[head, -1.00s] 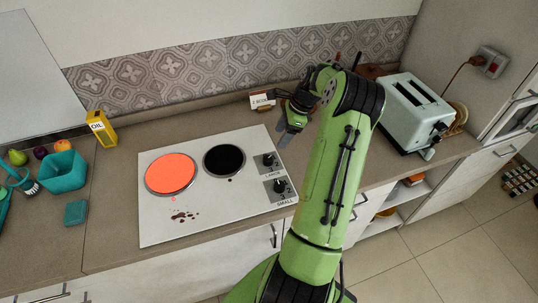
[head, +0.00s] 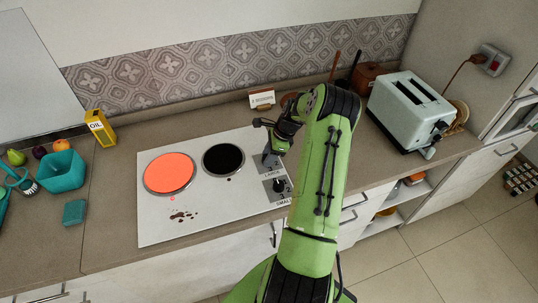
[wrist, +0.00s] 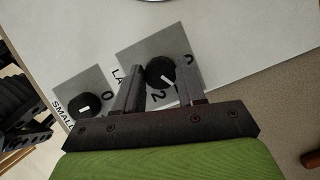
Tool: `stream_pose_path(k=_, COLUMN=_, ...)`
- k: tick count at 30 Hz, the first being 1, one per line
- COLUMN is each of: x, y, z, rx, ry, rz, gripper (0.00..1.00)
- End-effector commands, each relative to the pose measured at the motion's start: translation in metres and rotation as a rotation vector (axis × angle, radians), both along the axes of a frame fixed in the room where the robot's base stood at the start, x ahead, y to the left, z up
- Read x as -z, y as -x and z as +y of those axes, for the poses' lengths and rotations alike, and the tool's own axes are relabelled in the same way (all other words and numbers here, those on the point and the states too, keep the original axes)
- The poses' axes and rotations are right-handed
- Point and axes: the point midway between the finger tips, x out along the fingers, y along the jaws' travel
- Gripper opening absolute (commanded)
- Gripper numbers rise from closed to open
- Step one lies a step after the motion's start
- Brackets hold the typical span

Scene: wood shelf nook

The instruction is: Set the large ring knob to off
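The large ring (head: 169,173) glows orange on the white hob (head: 155,225). The black knob (wrist: 160,72) labelled LARGE shows in the wrist view on a grey plate, with a white mark on its lower right; a "2" is printed below it. My gripper (head: 270,157) is over this knob in the head view and hides it. In the wrist view its two fingers stand apart, one on each side of the knob; I cannot tell whether they touch it. The small knob (head: 279,186) is just in front, and also shows in the wrist view (wrist: 84,104).
The small ring (head: 223,160) is black. A little sign (head: 262,99) stands behind the hob. A toaster (head: 411,112) and a brown pot (head: 369,78) are to the right.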

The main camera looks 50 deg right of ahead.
Motion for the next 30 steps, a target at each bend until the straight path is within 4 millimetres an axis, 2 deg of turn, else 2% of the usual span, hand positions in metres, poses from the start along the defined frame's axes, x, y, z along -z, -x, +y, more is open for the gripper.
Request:
stream_pose_path(k=1, x=-0.0002, y=0.0000, z=-0.0001, rx=0.000, ry=0.001, rz=-0.001, gripper=0.30)
stream_pose_path(k=5, x=-0.0002, y=0.0000, z=-0.0003, rx=0.000, ry=0.001, rz=-0.001, gripper=0.10)
stream_pose_path(k=17, x=-0.0005, y=-0.0009, z=-0.0007, rx=-0.079, ry=0.001, rz=0.000, gripper=0.09)
stream_pose_path(k=30, x=0.0001, y=-0.0035, z=-0.0020, rx=-0.445, ry=0.004, rz=-0.001, gripper=0.09)
